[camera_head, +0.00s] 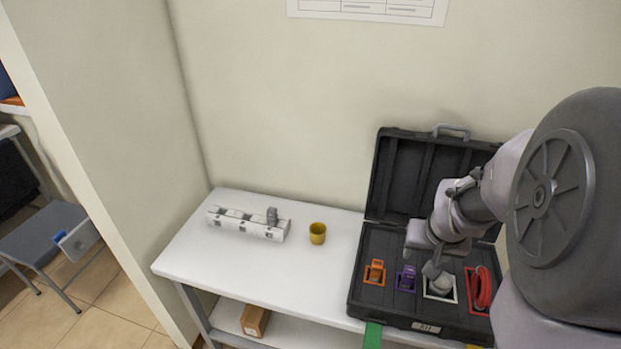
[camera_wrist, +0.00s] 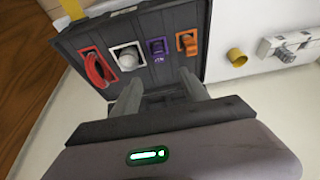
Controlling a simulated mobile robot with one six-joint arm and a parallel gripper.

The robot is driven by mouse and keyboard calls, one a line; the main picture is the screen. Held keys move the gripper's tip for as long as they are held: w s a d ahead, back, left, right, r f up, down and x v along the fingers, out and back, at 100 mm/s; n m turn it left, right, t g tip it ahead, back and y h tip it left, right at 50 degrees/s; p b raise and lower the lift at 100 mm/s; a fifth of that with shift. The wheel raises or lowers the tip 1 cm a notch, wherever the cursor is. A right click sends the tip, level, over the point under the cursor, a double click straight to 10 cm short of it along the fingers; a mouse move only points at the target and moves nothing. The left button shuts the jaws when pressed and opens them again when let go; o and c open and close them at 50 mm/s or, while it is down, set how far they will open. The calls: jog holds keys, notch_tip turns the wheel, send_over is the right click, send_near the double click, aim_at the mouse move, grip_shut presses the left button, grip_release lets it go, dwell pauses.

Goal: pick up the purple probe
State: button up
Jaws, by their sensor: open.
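The purple probe (camera_head: 406,279) sits in its purple-framed slot in the open black case (camera_head: 366,306), between the orange item and the white-framed slot. In the head view my arm hangs over the right part of the case, and the fingertips are hard to make out there. Nothing hides the probe in either view.
An orange item (camera_head: 375,272) lies left of the probe; a grey item (camera_head: 440,284) and a red coiled item (camera_head: 483,288) lie right of it. A yellow cup (camera_head: 317,233) and a white rack (camera_head: 247,223) stand on the white table (camera_head: 200,262). The case lid (camera_head: 400,180) stands up behind.

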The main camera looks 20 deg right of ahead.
jog(key=b, duration=0.5)
send_over(410, 270)
jog(key=s+a, duration=0.1)
jog(key=s, duration=0.1)
notch_tip(410, 270, down, 11)
jog(key=shift+s+a, duration=0.1)
jog(key=shift+s, duration=0.05)
jog(key=b+x, duration=0.2)
jog(key=x, duration=0.4)
jog(key=shift+b, duration=0.35)
jog(key=shift+r, duration=0.1)
jog(key=shift+c, duration=0.6)
grip_shut()
